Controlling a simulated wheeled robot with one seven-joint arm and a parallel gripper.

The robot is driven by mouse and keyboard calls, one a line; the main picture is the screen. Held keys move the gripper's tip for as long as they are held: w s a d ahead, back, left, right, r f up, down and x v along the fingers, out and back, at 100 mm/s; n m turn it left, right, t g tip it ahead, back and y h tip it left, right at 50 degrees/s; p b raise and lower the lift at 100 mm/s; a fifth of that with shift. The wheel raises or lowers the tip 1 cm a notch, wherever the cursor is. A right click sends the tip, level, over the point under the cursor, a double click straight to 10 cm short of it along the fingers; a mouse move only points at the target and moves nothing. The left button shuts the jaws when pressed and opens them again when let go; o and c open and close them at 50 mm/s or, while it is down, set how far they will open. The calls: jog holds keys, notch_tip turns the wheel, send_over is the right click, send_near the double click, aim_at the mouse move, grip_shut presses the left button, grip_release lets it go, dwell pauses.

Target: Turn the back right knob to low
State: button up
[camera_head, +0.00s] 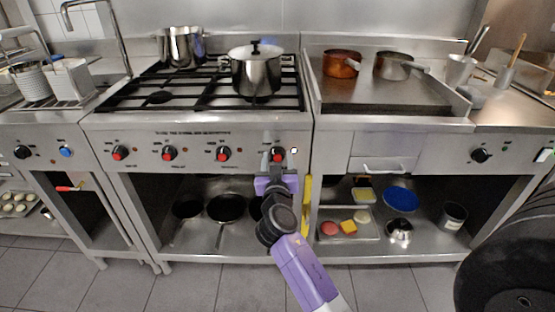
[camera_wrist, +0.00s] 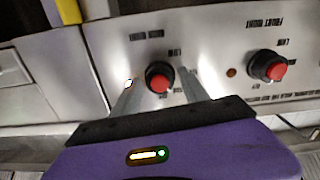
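The stove's rightmost front knob (camera_head: 278,155) is black with a red cap. It shows in the wrist view (camera_wrist: 159,77) between the two fingers of my gripper (camera_wrist: 157,80), with a visible gap on each side. My gripper (camera_head: 277,172) is open and at the front panel, just below the knob in the head view. A neighbouring red-capped knob (camera_wrist: 268,66) sits to the right in the wrist view, outside the fingers. The panel lettering appears upside down there, and the knob's pointer is not clear.
Other knobs (camera_head: 223,154) line the stove front to the left. A pot with a lid (camera_head: 256,72) stands on the burner grate above. A yellow vertical strip (camera_head: 307,205) is right of my gripper. Pans (camera_head: 227,207) lie on the shelf below.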

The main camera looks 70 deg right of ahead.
grip_shut()
